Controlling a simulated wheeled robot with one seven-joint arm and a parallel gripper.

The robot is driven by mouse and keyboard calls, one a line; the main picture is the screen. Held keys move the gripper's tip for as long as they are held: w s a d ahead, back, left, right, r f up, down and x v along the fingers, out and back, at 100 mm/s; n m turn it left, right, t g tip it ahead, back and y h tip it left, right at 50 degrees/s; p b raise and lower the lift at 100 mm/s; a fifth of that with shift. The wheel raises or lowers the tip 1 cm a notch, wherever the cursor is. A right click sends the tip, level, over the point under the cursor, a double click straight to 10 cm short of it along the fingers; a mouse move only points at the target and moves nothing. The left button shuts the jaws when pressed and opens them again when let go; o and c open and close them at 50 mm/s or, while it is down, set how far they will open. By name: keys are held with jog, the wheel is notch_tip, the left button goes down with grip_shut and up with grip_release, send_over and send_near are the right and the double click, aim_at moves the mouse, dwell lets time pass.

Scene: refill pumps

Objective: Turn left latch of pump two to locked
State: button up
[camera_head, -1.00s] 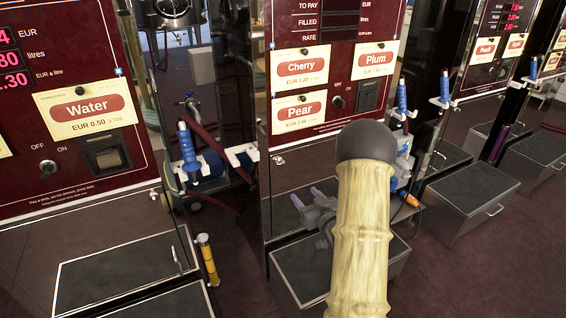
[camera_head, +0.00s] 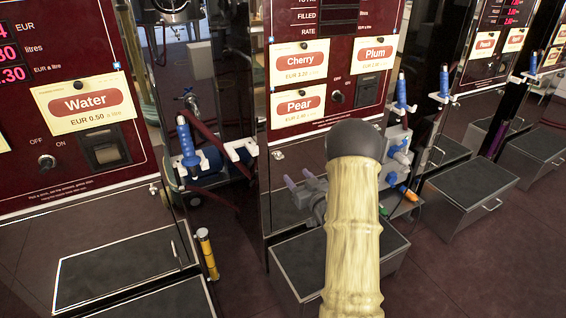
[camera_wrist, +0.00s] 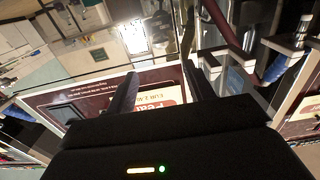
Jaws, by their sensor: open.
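The middle pump's dark red panel (camera_head: 326,117) carries the Cherry, Plum and Pear labels. A small silver latch (camera_head: 278,155) sits at the panel's lower left, below the Pear label. Its turned position is too small to tell. My gripper (camera_head: 298,178) is open and empty, just below and right of that latch, with its two fingertips pointing up and left. Contact with the latch does not show. In the wrist view my gripper (camera_wrist: 160,70) has its fingers apart. The Pear label (camera_wrist: 160,98) shows upside down between them, and the latch cannot be made out there.
The Water pump (camera_head: 78,100) stands at the left, with a blue nozzle (camera_head: 187,142) in the gap between. A grey step box (camera_head: 300,262) sits under the middle pump. Another blue nozzle (camera_head: 401,90) hangs at its right side. The floor between is partly clear.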

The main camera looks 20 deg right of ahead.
aim_at(281, 159)
jog(key=w, duration=0.7)
jog(key=w+b, duration=0.1)
jog(key=w, duration=0.3)
jog(key=shift+a, duration=0.3)
jog(key=shift+c, duration=0.2)
jog(key=c, duration=0.9)
